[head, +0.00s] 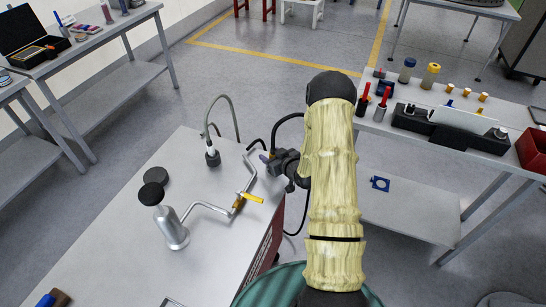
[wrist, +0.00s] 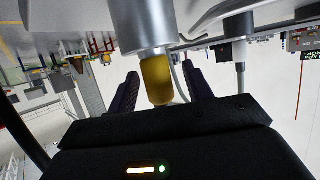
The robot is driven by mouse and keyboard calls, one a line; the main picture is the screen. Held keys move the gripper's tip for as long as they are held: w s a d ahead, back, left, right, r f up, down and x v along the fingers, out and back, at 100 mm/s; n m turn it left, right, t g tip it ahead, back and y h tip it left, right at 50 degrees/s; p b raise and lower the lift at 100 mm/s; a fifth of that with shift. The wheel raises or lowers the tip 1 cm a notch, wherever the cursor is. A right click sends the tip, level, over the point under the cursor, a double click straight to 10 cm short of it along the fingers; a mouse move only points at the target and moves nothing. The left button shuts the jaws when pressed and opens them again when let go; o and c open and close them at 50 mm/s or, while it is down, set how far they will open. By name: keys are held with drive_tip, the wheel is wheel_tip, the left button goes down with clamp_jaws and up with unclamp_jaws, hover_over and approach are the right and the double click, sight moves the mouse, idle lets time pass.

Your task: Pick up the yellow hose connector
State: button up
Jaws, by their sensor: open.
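In the wrist view a short yellow cylinder, the yellow hose connector (wrist: 157,82), projects from the end of a silver cylindrical fitting (wrist: 144,28). My gripper (wrist: 160,85) is open, with one dark finger on each side of the connector. In the head view my gripper (head: 268,158) reaches left over the right edge of the grey workbench (head: 110,250). I cannot make out the connector clearly there, since the gripper and wrist cover that spot.
A bent silver pipe with a yellow handle (head: 250,198) lies close below my gripper. A silver black-capped bottle (head: 168,225), a black disc (head: 156,177) and a curved hose on a stand (head: 213,157) share the bench. Another table (head: 440,95) with tools stands right.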

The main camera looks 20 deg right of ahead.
drive_tip(key=shift+w+f, duration=0.3)
drive_tip(key=shift+w, duration=0.25)
drive_tip(key=shift+s+r, duration=0.1)
drive_tip(key=shift+s, duration=0.05)
drive_tip(key=shift+a, duration=0.15)
drive_tip(key=shift+c, duration=0.2)
clamp_jaws()
